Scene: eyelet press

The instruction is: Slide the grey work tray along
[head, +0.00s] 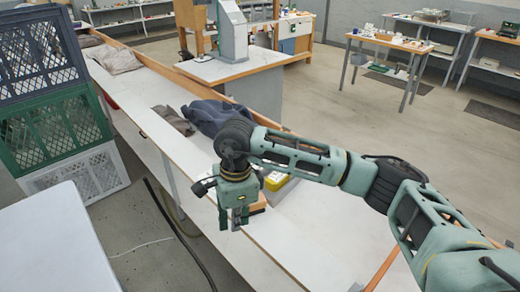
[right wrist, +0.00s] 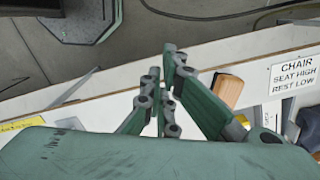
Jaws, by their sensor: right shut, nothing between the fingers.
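I cannot pick out the grey work tray for certain in either view; my right arm hides part of the bench. My right gripper (head: 238,220) points down at the near edge of the long pale bench (head: 262,235), with its fingers shut and empty. Its closed fingers also show in the right wrist view (right wrist: 166,88). A pale item with a yellow top (head: 277,181) sits on the bench behind my right wrist, partly covered by my arm. A wooden block (right wrist: 228,91) shows beside the fingers in the right wrist view. My left gripper is not in view.
Dark blue cloth (head: 208,115) and brown cloth (head: 172,119) lie farther along the bench. Stacked crates (head: 50,120) stand at left, and a pale flat surface (head: 55,245) is at front left. A white label (right wrist: 296,76) shows in the right wrist view.

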